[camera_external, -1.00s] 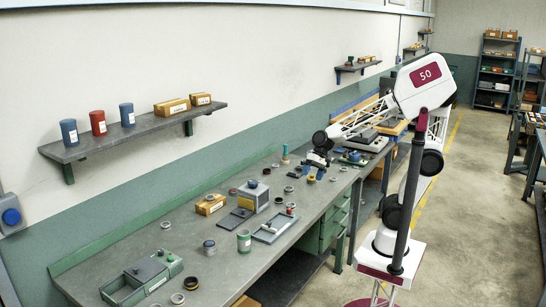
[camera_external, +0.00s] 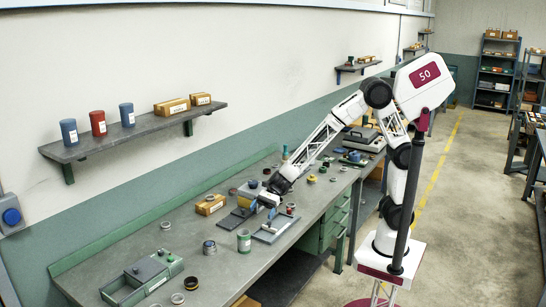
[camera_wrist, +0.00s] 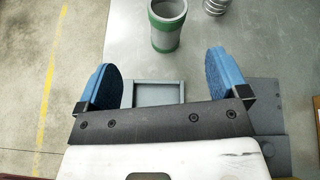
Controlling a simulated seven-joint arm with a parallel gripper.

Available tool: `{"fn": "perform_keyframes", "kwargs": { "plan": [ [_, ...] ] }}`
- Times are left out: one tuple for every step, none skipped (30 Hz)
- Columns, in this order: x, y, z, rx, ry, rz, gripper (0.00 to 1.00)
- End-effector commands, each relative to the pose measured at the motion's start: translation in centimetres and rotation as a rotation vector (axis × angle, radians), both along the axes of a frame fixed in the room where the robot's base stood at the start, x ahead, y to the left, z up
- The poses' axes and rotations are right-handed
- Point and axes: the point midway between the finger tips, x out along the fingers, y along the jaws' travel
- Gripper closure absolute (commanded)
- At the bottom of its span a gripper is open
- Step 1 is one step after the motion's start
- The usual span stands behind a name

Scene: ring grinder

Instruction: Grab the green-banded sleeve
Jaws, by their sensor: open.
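The green-banded sleeve (camera_external: 244,241) stands upright on the bench, a grey hollow cylinder with green bands. In the wrist view the sleeve (camera_wrist: 167,25) is at the top centre, beyond my fingertips and roughly between their lines, with its open top showing. My gripper (camera_external: 262,210) is above the bench over the grey trays, apart from the sleeve. In the wrist view my gripper (camera_wrist: 163,80) has its two blue finger pads wide apart with nothing between them.
A shallow grey tray (camera_wrist: 158,93) lies below my gripper. A coiled metal part (camera_wrist: 215,6) stands right of the sleeve in the wrist view. A dark ringed part (camera_external: 209,247) stands left of the sleeve, and a green-grey box (camera_external: 142,278) sits at the near bench end.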

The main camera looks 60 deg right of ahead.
Motion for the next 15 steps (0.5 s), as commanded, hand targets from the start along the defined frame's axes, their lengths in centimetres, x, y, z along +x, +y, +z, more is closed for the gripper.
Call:
{"fn": "perform_keyframes", "kwargs": {
  "plan": [
    [0.0,1.5,-1.0,0.011,0.039,-0.02,0.07],
    [0.1,2.1,-1.4,0.018,0.059,-0.035,0.07],
    [0.3,2.9,-1.8,0.028,0.083,-0.052,0.07],
    [0.3,3.5,-2.2,0.033,0.1,-0.064,0.07],
    [0.4,4.0,-2.5,0.038,0.115,-0.074,0.07],
    [0.4,4.5,-2.8,0.044,0.132,-0.087,0.07],
    [0.5,4.9,-3.0,0.047,0.142,-0.094,0.07],
    [0.5,5.1,-3.2,0.05,0.151,-0.101,0.07],
    [0.5,5.4,-3.4,0.054,0.16,-0.108,0.07],
    [0.6,5.6,-3.5,0.055,0.164,-0.111,0.07],
    [0.6,5.7,-3.6,0.056,0.168,-0.114,0.07],
    [0.6,5.8,-3.6,0.058,0.171,-0.117,0.07],
    [0.6,5.8,-3.6,0.058,0.173,-0.118,0.07],
    [0.6,5.8,-3.6,0.058,0.173,-0.118,0.07],
    [0.6,5.8,-3.6,0.058,0.173,-0.118,0.07]
  ]
}}
